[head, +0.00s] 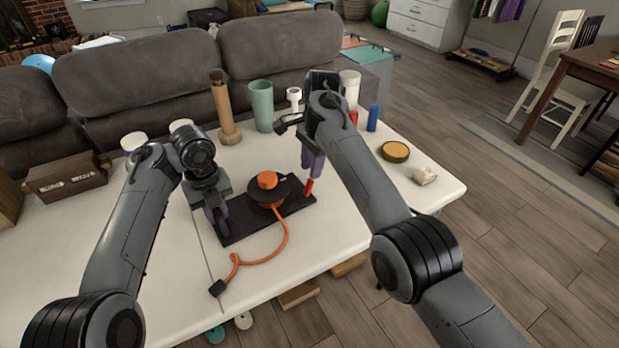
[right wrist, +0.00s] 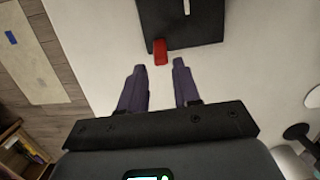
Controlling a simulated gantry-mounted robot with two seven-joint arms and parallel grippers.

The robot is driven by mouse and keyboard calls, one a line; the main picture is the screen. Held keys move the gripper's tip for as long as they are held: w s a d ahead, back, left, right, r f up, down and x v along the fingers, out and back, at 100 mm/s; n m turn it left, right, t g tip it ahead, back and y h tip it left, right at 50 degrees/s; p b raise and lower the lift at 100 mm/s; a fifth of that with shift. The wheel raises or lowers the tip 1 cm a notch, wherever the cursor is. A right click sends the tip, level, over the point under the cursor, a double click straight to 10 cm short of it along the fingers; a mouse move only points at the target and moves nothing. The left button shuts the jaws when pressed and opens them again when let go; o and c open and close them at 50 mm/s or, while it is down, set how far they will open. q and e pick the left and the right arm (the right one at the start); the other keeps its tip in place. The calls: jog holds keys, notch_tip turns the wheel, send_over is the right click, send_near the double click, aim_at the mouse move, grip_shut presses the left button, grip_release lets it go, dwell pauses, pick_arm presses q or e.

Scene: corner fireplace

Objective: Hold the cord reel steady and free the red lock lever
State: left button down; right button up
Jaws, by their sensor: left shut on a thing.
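The cord reel (head: 268,194) is a black drum with an orange knob, fixed on a dark base plate (head: 240,229) on the white table. Its orange cord (head: 285,240) trails to a black plug (head: 217,288). My left gripper (head: 219,226) is shut on the left end of the base plate. The red lock lever (head: 308,187) stands at the plate's right end. My right gripper (head: 312,170) is above and beside it. In the right wrist view, the right gripper (right wrist: 158,66) is open, with the red lever (right wrist: 160,52) just beyond and between its fingertips.
Behind the reel stand a brown tube (head: 223,105), a green cup (head: 262,106) and a blue cylinder (head: 373,118). A round brown-rimmed tin (head: 395,151) and a pale lump (head: 425,175) lie at right. A brown box (head: 66,178) is at left. The front table area is mostly clear.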

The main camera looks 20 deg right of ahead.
jog(key=shift+w+d+r, duration=0.1)
jog(key=shift+d+r, duration=0.05)
jog(key=shift+r, duration=1.1)
jog(key=shift+d+r, duration=0.15)
jog(key=shift+r, duration=1.05)
pick_arm(q)
jog(key=c, duration=0.9)
grip_release()
jog(key=shift+o, duration=0.6)
jog(key=o, duration=0.5)
jog(key=shift+c, duration=0.2)
jog(key=shift+r, duration=0.1)
